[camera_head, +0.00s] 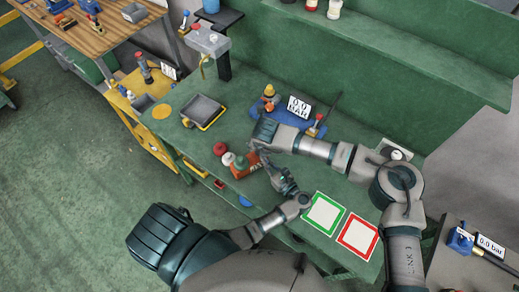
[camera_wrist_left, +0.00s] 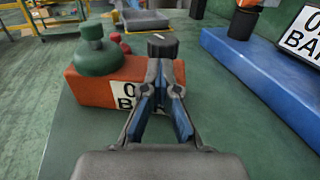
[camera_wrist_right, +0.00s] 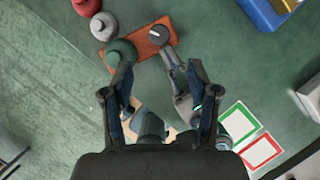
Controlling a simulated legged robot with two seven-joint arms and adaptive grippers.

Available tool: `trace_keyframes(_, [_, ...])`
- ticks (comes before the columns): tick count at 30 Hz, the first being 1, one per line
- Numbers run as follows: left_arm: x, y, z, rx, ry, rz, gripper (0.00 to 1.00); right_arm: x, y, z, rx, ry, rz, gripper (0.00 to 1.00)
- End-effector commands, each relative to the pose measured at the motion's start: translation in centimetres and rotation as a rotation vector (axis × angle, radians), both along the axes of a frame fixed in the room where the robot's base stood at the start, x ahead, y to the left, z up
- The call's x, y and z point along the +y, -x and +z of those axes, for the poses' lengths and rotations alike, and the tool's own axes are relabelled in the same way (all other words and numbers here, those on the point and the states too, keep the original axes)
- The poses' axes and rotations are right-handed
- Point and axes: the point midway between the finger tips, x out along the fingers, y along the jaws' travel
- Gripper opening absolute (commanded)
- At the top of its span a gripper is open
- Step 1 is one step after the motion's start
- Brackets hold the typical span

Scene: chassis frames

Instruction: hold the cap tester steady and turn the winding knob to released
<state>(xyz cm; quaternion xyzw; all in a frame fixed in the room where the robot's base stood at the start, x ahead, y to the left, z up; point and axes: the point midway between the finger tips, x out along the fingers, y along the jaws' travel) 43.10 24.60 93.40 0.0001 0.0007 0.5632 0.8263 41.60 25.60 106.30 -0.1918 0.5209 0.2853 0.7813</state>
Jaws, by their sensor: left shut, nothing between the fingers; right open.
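The cap tester (camera_head: 241,169) is an orange-red block on the green bench. In the left wrist view the tester (camera_wrist_left: 88,90) carries a round green piece (camera_wrist_left: 98,60) and a partly hidden "BAR" label. The black winding knob (camera_wrist_left: 162,46) is on its right end; the right wrist view shows the knob (camera_wrist_right: 158,34) from above, with a pale mark. My left gripper (camera_wrist_left: 165,72) is shut and empty, its tips close to the knob; contact is unclear. My right gripper (camera_wrist_right: 160,72) is open above the tester and my left gripper, its fingers around nothing.
A red round piece (camera_wrist_right: 86,6) and a grey one (camera_wrist_right: 104,26) stand beside the tester. A blue stand (camera_head: 286,117) with a "0.0 BAR" sign (camera_head: 299,106) is behind. Green-framed (camera_head: 324,213) and red-framed (camera_head: 358,235) mats lie to the right. A grey tray (camera_head: 203,110) is at left.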

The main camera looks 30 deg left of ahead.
Motion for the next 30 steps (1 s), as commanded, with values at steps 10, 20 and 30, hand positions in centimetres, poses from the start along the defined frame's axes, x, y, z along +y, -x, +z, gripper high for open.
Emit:
trace_keyframes(10, [0.1,0.0,0.0,0.000,0.000,0.000,0.00,1.8,-1.9,-6.8,0.004,0.001,0.001,0.60])
trace_keyframes(20, [0.0,0.0,0.0,0.000,0.000,0.001,0.00,2.5,-2.9,-9.5,0.003,0.000,0.004,0.60])
trace_keyframes(30, [0.0,0.0,0.0,0.000,0.000,0.001,0.00,2.5,-2.9,-9.6,0.003,-0.001,0.004,0.32])
